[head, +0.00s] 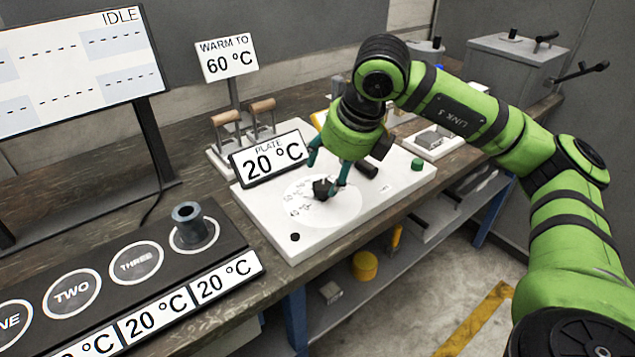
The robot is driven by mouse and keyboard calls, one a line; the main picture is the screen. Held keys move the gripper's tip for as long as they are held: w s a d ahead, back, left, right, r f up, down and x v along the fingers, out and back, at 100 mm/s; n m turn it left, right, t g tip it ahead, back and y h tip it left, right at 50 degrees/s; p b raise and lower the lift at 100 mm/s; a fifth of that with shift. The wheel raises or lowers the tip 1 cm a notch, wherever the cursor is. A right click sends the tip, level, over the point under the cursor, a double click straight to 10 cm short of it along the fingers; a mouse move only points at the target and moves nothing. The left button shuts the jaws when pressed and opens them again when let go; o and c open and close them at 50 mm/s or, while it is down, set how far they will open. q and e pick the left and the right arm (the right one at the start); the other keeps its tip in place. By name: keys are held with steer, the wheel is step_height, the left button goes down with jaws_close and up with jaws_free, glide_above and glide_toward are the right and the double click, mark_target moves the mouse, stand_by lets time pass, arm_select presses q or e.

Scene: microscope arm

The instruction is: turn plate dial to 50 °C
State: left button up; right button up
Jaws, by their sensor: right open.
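The plate dial (323,189) is a small black knob on a pale round scale on top of the white hot plate unit (290,240). Its display (268,160) reads PLATE 20 °C. My right gripper (328,174) points down over the dial with its teal fingers apart, one on each side of the knob. I cannot tell whether the fingers touch it. The scale marks are too small to read surely, and the gripper hides part of the scale. My left gripper is not in view.
A sign (226,58) reads WARM TO 60 °C. A monitor (75,65) shows IDLE. A dark cylinder (188,222) stands on the black strip of numbered spots (110,245), whose labels read 20 °C. A green button (417,164) and grey boxes (520,65) lie to the right.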

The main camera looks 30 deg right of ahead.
mark_target(324, 185)
steer(key=x, duration=0.3)
steer(key=shift+w+f, duration=0.1)
steer(key=shift+f, duration=0.25)
steer(key=shift+w+f, duration=0.2)
steer(key=shift+f, duration=0.2)
steer(key=c, duration=1.1)
